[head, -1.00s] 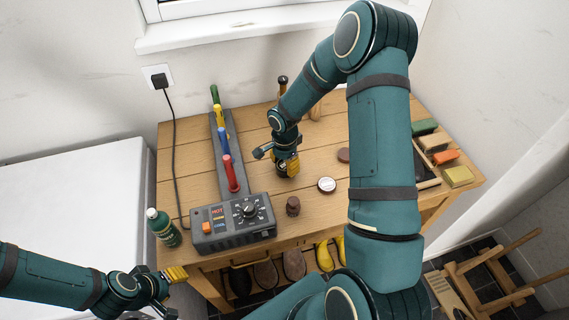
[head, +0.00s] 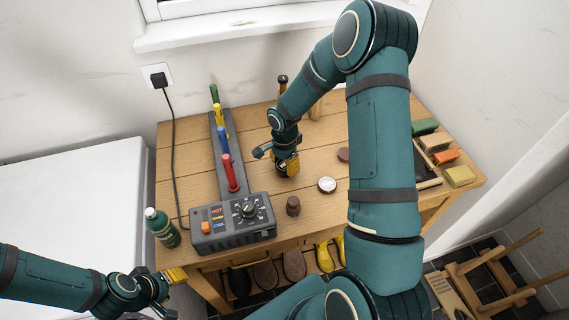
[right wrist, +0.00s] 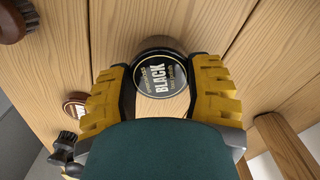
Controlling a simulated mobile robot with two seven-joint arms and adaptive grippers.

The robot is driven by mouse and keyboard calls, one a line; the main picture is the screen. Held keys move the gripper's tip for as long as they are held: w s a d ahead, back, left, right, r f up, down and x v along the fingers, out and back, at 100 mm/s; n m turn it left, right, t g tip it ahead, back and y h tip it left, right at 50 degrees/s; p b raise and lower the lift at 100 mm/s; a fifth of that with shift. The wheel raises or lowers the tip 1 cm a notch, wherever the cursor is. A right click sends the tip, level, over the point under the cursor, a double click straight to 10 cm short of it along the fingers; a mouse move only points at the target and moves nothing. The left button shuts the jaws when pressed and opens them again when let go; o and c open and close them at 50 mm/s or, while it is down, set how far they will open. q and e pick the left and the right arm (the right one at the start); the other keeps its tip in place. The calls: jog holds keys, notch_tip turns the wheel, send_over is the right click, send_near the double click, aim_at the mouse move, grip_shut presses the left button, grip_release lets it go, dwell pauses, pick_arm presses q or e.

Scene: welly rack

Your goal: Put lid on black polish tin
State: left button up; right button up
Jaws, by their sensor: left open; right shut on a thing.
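A round black lid (right wrist: 162,76) with the word BLACK shows in the right wrist view, between the yellow fingers of my right gripper (right wrist: 160,86). The fingers are shut on its sides. In the head view my right gripper (head: 287,166) is low over the middle of the wooden table, and its own wrist mostly hides what it holds. A dark rim shows behind the lid's far edge; I cannot tell whether this is the black tin or whether lid and tin touch. My left gripper (head: 175,275) is open and empty at the table's front left corner.
A round labelled tin (head: 327,185) and a brown knobbed object (head: 293,206) stand close to my right gripper. A control box (head: 234,223), a rail with coloured handles (head: 227,150) and a green bottle (head: 162,227) are left. Coloured blocks (head: 446,157) lie right.

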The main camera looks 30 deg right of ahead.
dwell(0.4)
jog(key=o, duration=1.1)
jog(key=shift+c, duration=0.2)
jog(key=shift+r, duration=0.1)
jog(key=shift+r+p, duration=1.75)
jog(key=shift+r, duration=1.65)
grip_shut()
jog(key=shift+f+b, duration=0.3)
jog(key=shift+f, duration=0.05)
